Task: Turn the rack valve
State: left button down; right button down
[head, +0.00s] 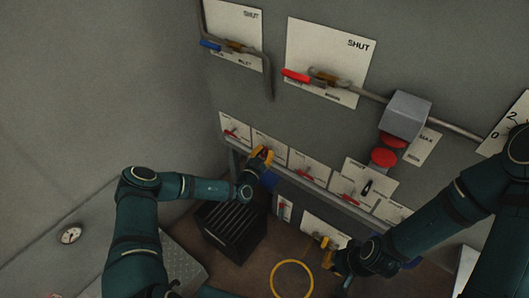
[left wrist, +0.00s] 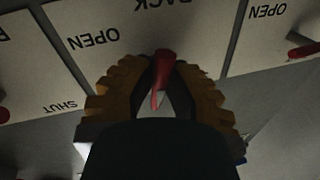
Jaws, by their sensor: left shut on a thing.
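The rack valve has a small red handle (left wrist: 163,70) on a white plate, seen upside down in the left wrist view with lettering that ends in "ACK" and the words OPEN and SHUT. My left gripper (left wrist: 160,90) has its yellow fingers on either side of the red handle and is shut on it. In the head view my left gripper (head: 262,155) is at the second plate from the left in the low row and hides most of that valve. My right gripper (head: 336,266) is low at the centre right, its yellow fingers apart, with nothing seen between them.
More red-handled valves, such as one (head: 307,177) to the right, line the row above a grey rail (head: 325,192). A dark ribbed box (head: 235,228) stands below my left gripper. A yellow ring (head: 292,279) is near the bottom. Larger SHUT panels (head: 335,50) and pipes are above.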

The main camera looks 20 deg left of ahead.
pick_arm(q)
jog(key=m, duration=0.4)
jog(key=m+h, duration=0.1)
jog(key=m, duration=0.3)
jog(key=shift+f+t, duration=0.1)
jog(key=shift+t, duration=0.3)
jog(key=m+h, duration=0.1)
jog(key=m, duration=0.3)
jog(key=shift+h, duration=0.3)
jog(key=shift+m+h, duration=0.7)
jog(key=shift+m, duration=1.8)
jog(key=c, duration=0.9)
grip_release()
jog(key=shift+s, duration=0.1)
jog(key=v, duration=1.2)
